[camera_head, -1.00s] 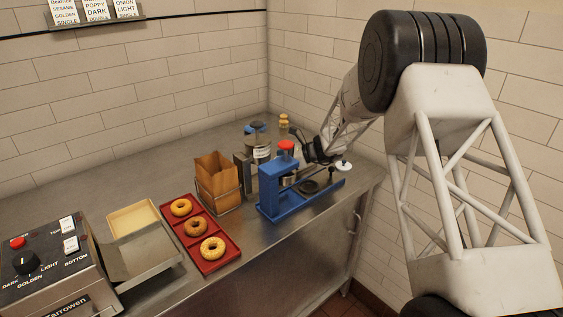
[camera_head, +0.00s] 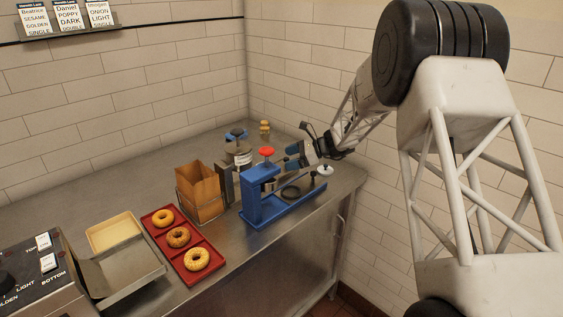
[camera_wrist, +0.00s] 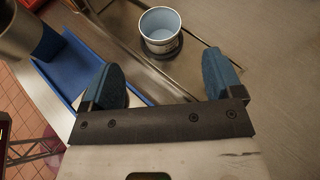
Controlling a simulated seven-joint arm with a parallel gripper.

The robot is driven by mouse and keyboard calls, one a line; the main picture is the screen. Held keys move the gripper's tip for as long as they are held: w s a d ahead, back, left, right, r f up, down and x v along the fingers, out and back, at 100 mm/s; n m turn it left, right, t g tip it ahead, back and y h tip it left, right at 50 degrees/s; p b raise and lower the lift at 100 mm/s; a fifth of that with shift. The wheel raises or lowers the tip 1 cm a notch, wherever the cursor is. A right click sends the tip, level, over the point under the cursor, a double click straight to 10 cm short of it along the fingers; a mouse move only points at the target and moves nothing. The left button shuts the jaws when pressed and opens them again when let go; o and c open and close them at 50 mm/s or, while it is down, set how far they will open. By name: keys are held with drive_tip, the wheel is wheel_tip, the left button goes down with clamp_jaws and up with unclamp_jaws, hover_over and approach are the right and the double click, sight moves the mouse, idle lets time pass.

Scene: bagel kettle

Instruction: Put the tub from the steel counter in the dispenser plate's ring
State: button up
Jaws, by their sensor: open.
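The tub (camera_wrist: 160,30) is an open, pale blue-lined cup with a light outer wall, upright at the top middle of the wrist view. A dark round band or ring (camera_wrist: 167,55) shows at its foot; I cannot tell whether the tub stands inside it. My gripper (camera_wrist: 166,76) is open and empty, its two blue fingers pointing toward the tub and short of it. In the head view my gripper (camera_head: 294,156) is behind and right of the blue press's red knob. The tub is not clearly visible there. The dispenser (camera_head: 242,158) seems to be the labelled cylinder behind the press.
The blue press (camera_head: 258,205) stands close in front of my gripper, with a dark round seat (camera_head: 291,192) on its base. A paper bag (camera_head: 198,188) in a wire holder and a red tray (camera_head: 206,272) of bagels lie left.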

drive_tip(key=shift+d+r, duration=0.2)
drive_tip(key=shift+d, duration=0.3)
drive_tip(key=shift+s, duration=0.1)
idle(0.4)
drive_tip(key=s+d+r+n+h, duration=0.25)
drive_tip(key=s+r, duration=0.25)
drive_tip(key=s, duration=0.5)
drive_tip(key=s+d+r+n+h, duration=0.2)
drive_tip(key=s+r+n, duration=0.15)
drive_tip(key=s, duration=0.55)
drive_tip(key=s+d+r+n+h, duration=0.25)
drive_tip(key=s+r, duration=0.25)
drive_tip(key=s, duration=0.5)
drive_tip(key=s+d+n+t+h, duration=0.1)
drive_tip(key=s+d+n+h, duration=0.2)
drive_tip(key=s, duration=1.1)
drive_tip(key=s+d+n+t+h, duration=0.1)
drive_tip(key=s+d+n+h, duration=0.2)
drive_tip(key=s, duration=1.1)
drive_tip(key=d+n, duration=0.2)
drive_tip(key=shift+d+f+h, duration=0.25)
drive_tip(key=shift+d+h, duration=0.1)
drive_tip(key=shift+h, duration=0.05)
